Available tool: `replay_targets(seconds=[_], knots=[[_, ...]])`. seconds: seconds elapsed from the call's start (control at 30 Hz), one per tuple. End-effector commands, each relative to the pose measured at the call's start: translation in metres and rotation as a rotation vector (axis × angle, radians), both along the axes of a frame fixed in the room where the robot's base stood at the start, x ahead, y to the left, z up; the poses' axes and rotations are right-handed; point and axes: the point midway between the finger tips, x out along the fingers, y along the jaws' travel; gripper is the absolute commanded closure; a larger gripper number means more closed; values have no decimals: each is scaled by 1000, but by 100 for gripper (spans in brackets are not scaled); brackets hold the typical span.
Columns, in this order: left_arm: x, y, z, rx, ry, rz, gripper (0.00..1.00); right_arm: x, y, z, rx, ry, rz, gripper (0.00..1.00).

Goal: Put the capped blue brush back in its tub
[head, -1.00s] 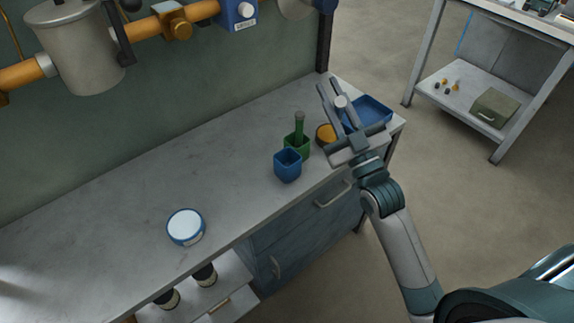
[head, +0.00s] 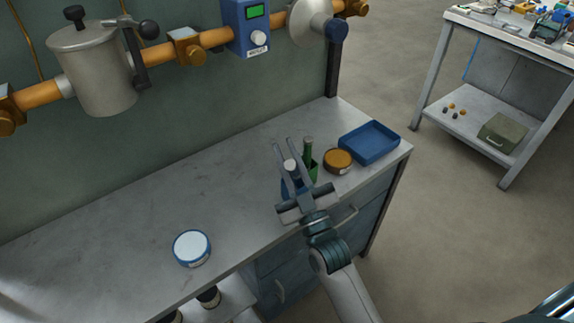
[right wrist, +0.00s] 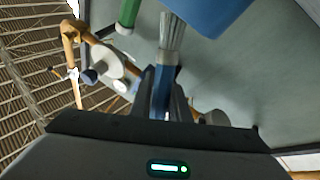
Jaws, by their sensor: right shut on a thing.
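My right gripper (head: 292,158) is shut on the blue brush (right wrist: 161,92), held between its fingers; in the head view its pale round end (head: 290,164) shows. In the right wrist view the brush's grey, streaked end (right wrist: 172,38) points up the picture, towards the blue tub (right wrist: 208,10). In the head view the blue tub (head: 284,190) stands on the bench, mostly hidden behind my right gripper. I cannot tell whether brush and tub touch. My left gripper is not in view.
A green tub with a green brush (head: 308,150) stands just right of the blue tub. An orange-topped jar (head: 338,161) and a blue tray (head: 370,142) are farther right. A white-lidded tin (head: 192,247) stands at left. The bench (head: 150,205) is clear between.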

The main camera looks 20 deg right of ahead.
Motion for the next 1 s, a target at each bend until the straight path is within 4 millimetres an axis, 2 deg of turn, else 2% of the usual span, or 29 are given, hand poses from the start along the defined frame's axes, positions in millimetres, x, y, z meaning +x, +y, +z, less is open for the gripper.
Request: replay_targets(seconds=[0.27, 0.6, 1.0], knots=[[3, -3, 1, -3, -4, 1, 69, 0, 0, -2, 0, 0, 0, 100], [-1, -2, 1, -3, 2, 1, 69, 0, 0, -38, 0, 1, 1, 100], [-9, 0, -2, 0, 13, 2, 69, 0, -1, -42, 0, 0, 0, 100]])
